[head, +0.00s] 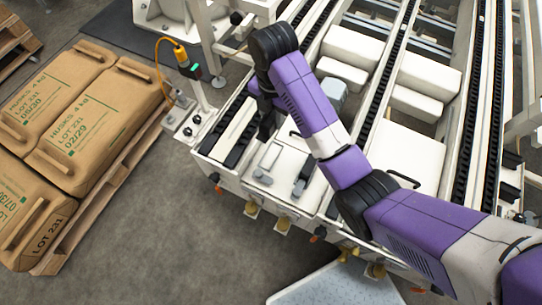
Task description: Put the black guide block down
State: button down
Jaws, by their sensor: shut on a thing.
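My gripper (267,127) points down over the front left part of the white machine (225,178), below the dark wrist of my purple and white arm. It is shut on a dark thing, taken as the black guide block. The block cannot be told clearly from the dark fingers, and my wrist hides part of this spot. Just left of the gripper, a black strip (240,148) lies along a white channel of the machine. Whether the held block touches the machine below cannot be told.
Grey latches (268,157) and a black handle (403,180) sit on the machine's top. A post with a green-lit box (195,72) and yellow cable stands left of the gripper. Brown sacks (82,130) lie on a wooden pallet (118,172) at left. Floor between is clear.

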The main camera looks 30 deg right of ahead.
jog(key=shift+w+d+n, duration=0.1)
jog(key=shift+n, duration=0.3)
jog(key=shift+f, duration=0.25)
notch_tip(320, 180, down, 19)
jog(key=b, duration=0.3)
jog(key=shift+f+b, duration=0.2)
jog(key=shift+b, duration=0.2)
jog(key=shift+f, duration=0.2)
jog(key=c, duration=1)
grip_release()
jog(key=shift+r, duration=0.1)
